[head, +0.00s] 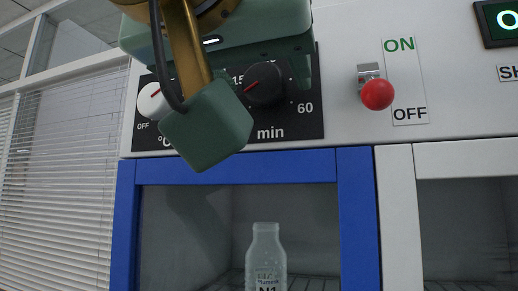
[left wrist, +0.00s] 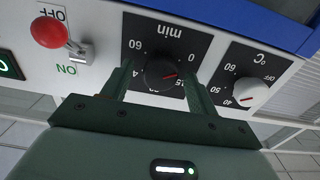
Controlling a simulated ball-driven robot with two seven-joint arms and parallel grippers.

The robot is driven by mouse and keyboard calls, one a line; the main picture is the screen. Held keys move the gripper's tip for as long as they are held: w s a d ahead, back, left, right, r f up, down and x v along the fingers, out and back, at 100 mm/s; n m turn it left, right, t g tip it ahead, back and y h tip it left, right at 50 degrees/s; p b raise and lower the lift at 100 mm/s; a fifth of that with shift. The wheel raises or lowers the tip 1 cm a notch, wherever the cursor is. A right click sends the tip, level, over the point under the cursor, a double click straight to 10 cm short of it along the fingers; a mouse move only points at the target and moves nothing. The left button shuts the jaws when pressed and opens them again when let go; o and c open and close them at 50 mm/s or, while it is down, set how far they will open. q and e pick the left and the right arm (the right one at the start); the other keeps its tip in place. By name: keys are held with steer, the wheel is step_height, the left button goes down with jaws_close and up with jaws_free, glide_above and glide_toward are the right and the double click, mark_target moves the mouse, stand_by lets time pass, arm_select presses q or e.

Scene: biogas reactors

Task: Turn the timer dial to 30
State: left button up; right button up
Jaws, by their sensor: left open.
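The timer dial (head: 264,83) is a black round knob with a red pointer line, on a black panel marked "min". In the head view its pointer slants to the lower left, between the hidden 0 and the 15 mark. The dial also shows upside down in the left wrist view (left wrist: 161,73), its pointer between 0 and 15. My left gripper (left wrist: 158,78) is open, one finger on each side of the dial; whether they touch it I cannot tell. It also shows in the head view (head: 270,68), hiding the upper part of the scale. My right gripper is not in view.
A white °C dial (head: 152,101) is left of the timer. A red-knobbed ON/OFF switch (head: 376,93) is on the right. Below, a blue-framed chamber (head: 359,220) holds a bottle (head: 266,258).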

arm_select(q)
steer(key=c, duration=1)
